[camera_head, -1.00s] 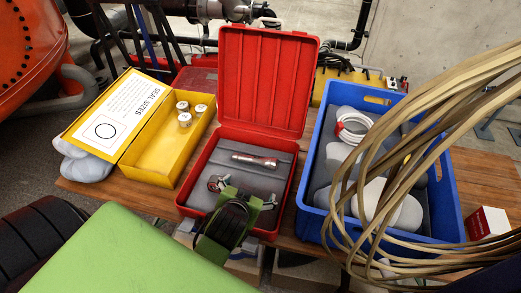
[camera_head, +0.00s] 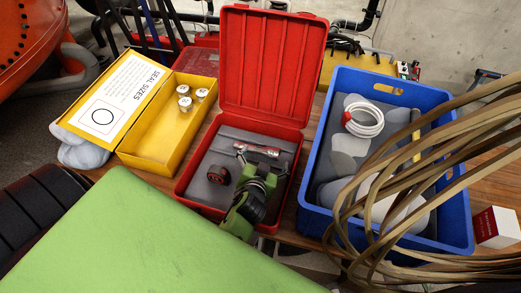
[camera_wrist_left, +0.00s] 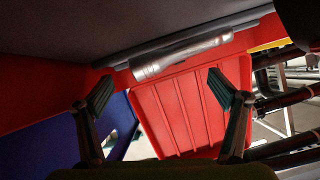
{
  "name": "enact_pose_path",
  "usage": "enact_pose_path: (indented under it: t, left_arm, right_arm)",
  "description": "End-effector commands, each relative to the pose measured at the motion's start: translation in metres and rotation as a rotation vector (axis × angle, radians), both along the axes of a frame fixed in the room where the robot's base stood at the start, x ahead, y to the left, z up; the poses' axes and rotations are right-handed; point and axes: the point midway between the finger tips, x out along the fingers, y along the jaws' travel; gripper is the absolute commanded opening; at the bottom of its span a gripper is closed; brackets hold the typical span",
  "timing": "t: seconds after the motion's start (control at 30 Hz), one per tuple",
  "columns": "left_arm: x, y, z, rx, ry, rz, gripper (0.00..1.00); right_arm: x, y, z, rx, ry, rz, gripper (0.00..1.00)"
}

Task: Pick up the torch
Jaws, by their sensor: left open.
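In the left wrist view the torch (camera_wrist_left: 180,55) lies across the picture just beyond the fingertips. My left gripper (camera_head: 258,164) is over the case, right in front of the torch, with its fingers spread and nothing between them. Its open fingers (camera_wrist_left: 160,92) also show in the left wrist view. Whether a finger touches the torch, I cannot tell. My right gripper is not in view.
A small dark red round part (camera_head: 218,174) sits in the case left of my gripper. A yellow box (camera_head: 150,155) with white-topped cylinders stands left. A blue crate (camera_head: 318,215) stands right, partly behind looped tan hoses (camera_head: 350,225). The case lid (camera_head: 270,65) stands upright behind.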

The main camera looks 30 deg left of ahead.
Motion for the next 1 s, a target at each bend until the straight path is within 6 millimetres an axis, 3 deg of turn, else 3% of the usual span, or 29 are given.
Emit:
enact_pose_path:
  t: [0.13, 0.4, 0.77, 1.0]
  left_arm:
    - [0.013, 0.004, -0.005, 0.001, 0.0, 0.0, 0.88]
    - [0.043, 0.015, -0.022, 0.001, 0.001, 0.0, 0.88]
    - [0.048, 0.018, -0.028, 0.001, 0.004, 0.001, 0.87]
    - [0.047, 0.018, -0.029, 0.001, 0.008, 0.003, 0.24]
  right_arm:
    - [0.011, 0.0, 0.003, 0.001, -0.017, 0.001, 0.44]
    - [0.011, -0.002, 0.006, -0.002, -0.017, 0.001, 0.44]
    - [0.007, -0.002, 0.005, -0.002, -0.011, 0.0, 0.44]
    - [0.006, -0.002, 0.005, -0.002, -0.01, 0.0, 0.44]
